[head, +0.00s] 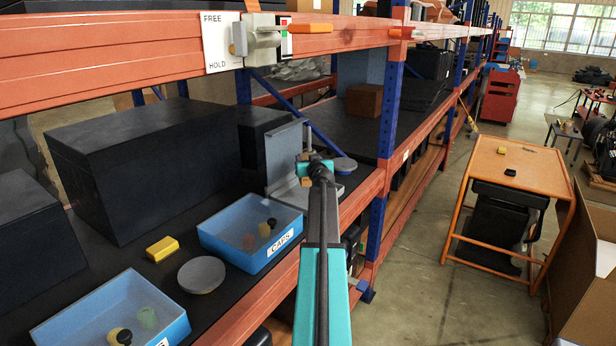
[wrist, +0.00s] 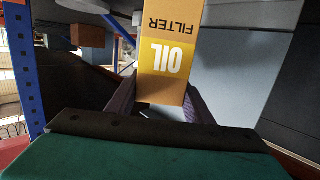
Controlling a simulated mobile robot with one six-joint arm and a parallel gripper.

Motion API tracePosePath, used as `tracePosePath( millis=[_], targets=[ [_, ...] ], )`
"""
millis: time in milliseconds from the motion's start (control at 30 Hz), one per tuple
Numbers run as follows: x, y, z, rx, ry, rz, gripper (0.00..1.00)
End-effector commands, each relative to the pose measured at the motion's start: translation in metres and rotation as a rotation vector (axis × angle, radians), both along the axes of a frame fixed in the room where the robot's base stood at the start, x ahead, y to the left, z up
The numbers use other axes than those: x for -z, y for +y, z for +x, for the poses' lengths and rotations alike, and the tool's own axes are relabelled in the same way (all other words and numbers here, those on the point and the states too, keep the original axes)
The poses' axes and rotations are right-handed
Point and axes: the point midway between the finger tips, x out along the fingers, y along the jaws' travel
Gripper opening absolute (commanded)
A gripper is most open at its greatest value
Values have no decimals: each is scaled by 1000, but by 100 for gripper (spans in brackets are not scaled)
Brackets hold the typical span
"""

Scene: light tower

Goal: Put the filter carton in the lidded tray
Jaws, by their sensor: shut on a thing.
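In the head view my gripper (head: 308,164) is in front of the raised lid and over the tray area. My arm and gripper hide part of the tray and most of the carton there. A grey panel (wrist: 238,85) stands beyond the carton in the wrist view.
A blue CAPS bin (head: 225,243) stands just left of the tray, with another blue bin (head: 60,322) nearer. A yellow block (head: 162,249) and grey discs (head: 201,273) (head: 344,164) lie on the shelf. A blue upright (head: 391,110) stands right; an orange beam (head: 130,48) crosses above.

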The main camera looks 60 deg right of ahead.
Motion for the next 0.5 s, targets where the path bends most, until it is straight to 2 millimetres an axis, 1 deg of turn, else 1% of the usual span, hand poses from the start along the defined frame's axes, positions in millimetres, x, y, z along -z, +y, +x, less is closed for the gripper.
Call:
tracePosePath(
  millis=[33,100,200,500],
  targets=[
    [7,0,0,1,1,2,18],
    [14,0,-1,2,0,1,18],
    [21,0,-1,2,0,0,18],
    [24,-1,-1,2,-1,0,18]
  ],
)
